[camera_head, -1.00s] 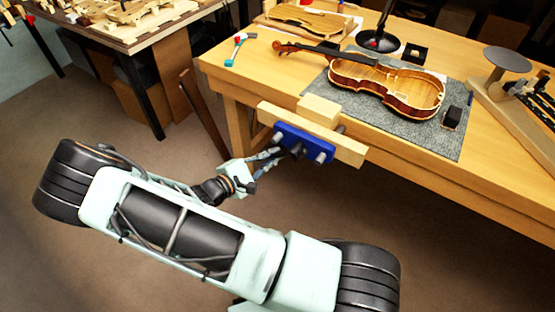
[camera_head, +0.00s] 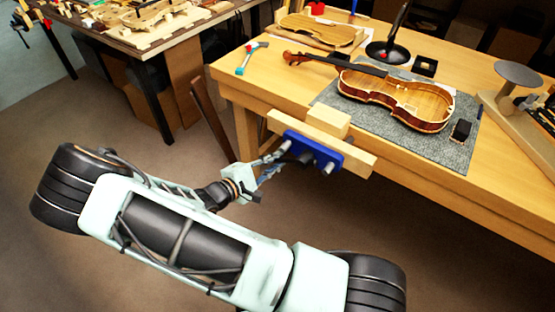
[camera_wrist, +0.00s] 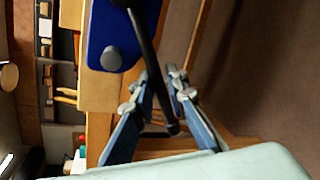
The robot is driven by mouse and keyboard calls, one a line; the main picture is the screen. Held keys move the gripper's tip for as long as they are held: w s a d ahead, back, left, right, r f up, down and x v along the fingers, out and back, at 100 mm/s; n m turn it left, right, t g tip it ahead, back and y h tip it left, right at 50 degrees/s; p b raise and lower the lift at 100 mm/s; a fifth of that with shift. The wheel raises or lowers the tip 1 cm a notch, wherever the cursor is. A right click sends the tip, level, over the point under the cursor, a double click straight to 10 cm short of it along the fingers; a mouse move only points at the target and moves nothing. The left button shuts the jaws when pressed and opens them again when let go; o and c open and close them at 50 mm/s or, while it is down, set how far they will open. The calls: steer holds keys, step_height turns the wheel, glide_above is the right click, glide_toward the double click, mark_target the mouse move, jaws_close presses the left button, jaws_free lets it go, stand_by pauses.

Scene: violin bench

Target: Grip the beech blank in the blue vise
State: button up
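The blue vise (camera_head: 313,150) is mounted on the front edge of the wooden bench; it also shows in the wrist view (camera_wrist: 108,35). The beech blank (camera_head: 328,121), a pale block, stands at the vise's top behind the wooden front jaw (camera_head: 350,153). I cannot tell whether it is clamped. My gripper (camera_head: 272,172) is at the lower left of the vise. In the wrist view, the dark vise handle (camera_wrist: 145,45) runs down between the fingers of my gripper (camera_wrist: 161,75). The fingers are close to the bar, but contact is unclear.
A violin body (camera_head: 395,97) lies on a grey mat (camera_head: 455,153) behind the vise. Floor is open before the bench.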

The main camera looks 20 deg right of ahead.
steer(key=shift+o, duration=1.3)
steer(key=shift+d, duration=0.1)
steer(key=shift+r, duration=0.1)
steer(key=v, duration=1.2)
steer(key=shift+c, duration=0.6)
